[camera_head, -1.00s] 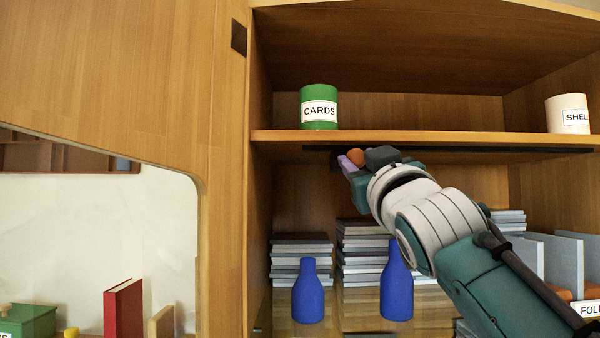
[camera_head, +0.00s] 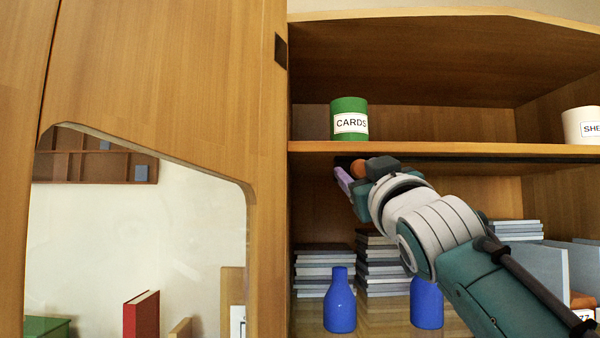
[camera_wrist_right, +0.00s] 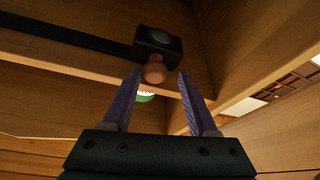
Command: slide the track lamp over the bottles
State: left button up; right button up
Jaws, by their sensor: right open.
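The track lamp has a black block (camera_wrist_right: 158,43) with a round copper knob (camera_wrist_right: 155,69), and sits on the dark track under the upper shelf. Its orange knob also shows in the head view (camera_head: 358,168). My right gripper (camera_wrist_right: 160,74) is open, its purple fingers on either side of the knob; contact cannot be told. In the head view the right gripper (camera_head: 351,176) reaches up under the shelf edge. Two blue bottles stand below, a left one (camera_head: 340,305) and a right one (camera_head: 427,305). My left gripper is out of view.
The upper shelf (camera_head: 450,150) carries a green CARDS can (camera_head: 349,120) and a pale can (camera_head: 582,126). Stacked books (camera_head: 325,268) stand behind the bottles. A wooden panel with a cut-out (camera_head: 170,90) is at the left. The dark track (camera_wrist_right: 60,34) runs under the shelf.

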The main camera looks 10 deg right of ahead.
jog(key=shift+o, duration=0.7)
jog(key=shift+d, duration=0.1)
jog(key=shift+s+f, duration=0.1)
jog(key=shift+s, duration=0.05)
jog(key=b+v, duration=0.5)
jog(key=v, duration=0.4)
jog(key=shift+s, duration=0.3)
